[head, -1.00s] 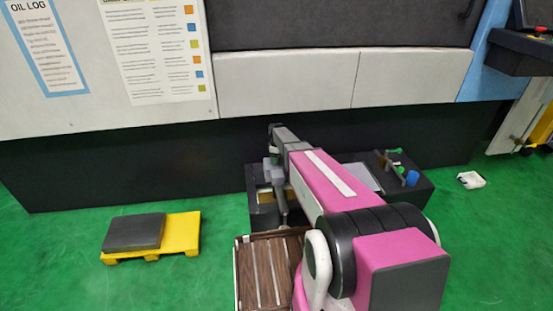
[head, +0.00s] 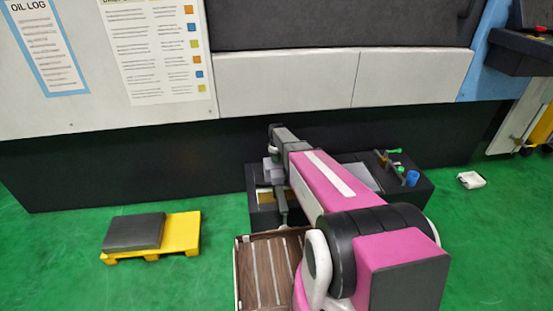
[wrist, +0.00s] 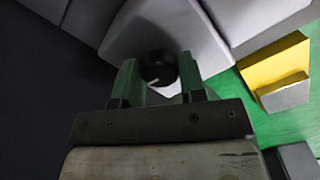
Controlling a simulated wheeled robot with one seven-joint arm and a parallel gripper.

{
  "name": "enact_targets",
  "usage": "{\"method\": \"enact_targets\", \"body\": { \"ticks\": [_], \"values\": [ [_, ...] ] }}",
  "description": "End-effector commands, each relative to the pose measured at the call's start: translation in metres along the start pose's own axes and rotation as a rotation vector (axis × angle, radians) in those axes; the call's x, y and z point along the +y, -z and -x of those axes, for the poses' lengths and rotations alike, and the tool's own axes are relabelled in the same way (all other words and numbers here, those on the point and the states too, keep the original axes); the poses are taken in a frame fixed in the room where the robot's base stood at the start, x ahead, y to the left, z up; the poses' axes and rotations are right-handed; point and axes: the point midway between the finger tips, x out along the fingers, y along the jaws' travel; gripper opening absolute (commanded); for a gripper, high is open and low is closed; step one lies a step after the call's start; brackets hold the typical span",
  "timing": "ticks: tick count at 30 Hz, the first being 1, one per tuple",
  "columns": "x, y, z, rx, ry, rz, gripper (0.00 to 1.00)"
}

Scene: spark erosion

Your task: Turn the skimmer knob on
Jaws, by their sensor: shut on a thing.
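The skimmer knob (wrist: 158,68) is a small round black knob on a pale grey housing (wrist: 165,28) in the wrist view. A short white mark shows near its lower right edge. My gripper (wrist: 158,75) has one green-tinted finger on each side of the knob and is shut on it. In the head view my pink and grey arm reaches down to a low dark unit (head: 415,192) in front of the machine. The knob and the fingertips cannot be made out there.
A yellow pallet (head: 182,232) with a dark grey block (head: 133,232) lies on the green floor at the left; yellow and grey shapes show at the right of the wrist view. A brown slatted tray (head: 240,275) is beside my arm. The machine's dark base (head: 120,165) stands behind.

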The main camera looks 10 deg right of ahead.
Motion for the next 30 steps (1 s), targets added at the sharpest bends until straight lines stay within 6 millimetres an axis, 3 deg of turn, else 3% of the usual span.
{"method": "enact_targets", "body": {
  "ticks": [30],
  "values": [
    [-0.001, 0.0004, 0.0003, 0.0, 0.0, -0.931, 0.14]
  ]
}}
